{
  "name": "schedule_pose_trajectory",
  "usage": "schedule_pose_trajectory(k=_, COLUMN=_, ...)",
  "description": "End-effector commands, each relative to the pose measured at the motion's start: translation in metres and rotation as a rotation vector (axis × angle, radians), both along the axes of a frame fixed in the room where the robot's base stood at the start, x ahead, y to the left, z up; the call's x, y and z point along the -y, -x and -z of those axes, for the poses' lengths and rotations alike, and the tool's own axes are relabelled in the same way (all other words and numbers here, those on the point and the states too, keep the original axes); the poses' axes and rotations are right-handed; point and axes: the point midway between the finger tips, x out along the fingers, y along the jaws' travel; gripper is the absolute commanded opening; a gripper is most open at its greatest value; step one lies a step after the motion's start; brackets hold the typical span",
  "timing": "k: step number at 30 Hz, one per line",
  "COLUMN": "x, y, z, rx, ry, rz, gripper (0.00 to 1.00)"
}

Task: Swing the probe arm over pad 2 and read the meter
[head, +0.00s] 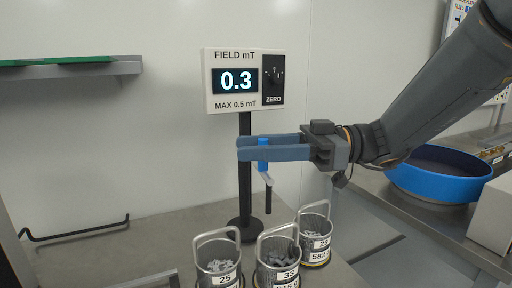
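The meter (217,80) is a white box on a black post, headed "FIELD mT". Its display (235,81) reads 0.3, with "MAX 0.5 mT" below. A ZERO knob (274,78) is on its right side. My gripper (239,148) reaches left in front of the post. A blue upright piece (263,167) shows between its two fingers, with a pale link and a black rod (268,200) hanging below. It may be part of the probe arm. Whether the fingers press on it cannot be told. No pad marked 2 can be made out.
Several wire-handled metal cups, including one marked 25 (217,258), one marked 33 (277,262) and one marked 29 (314,232), stand on the bench below, holding small grey parts. A blue round bowl (440,183) sits at right. A shelf (125,66) is at upper left.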

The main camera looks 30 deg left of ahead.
Motion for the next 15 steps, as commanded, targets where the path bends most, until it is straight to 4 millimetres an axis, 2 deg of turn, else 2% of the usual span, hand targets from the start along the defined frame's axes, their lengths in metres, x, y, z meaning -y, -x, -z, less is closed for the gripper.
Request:
schedule_pose_trajectory(k=5, x=0.014, y=-0.011, z=0.001, rx=0.0, ry=0.0, rz=0.001, gripper=0.34)
schedule_pose_trajectory(k=15, x=0.057, y=-0.041, z=0.001, rx=-0.002, ry=0.001, rz=-0.001, gripper=0.36)
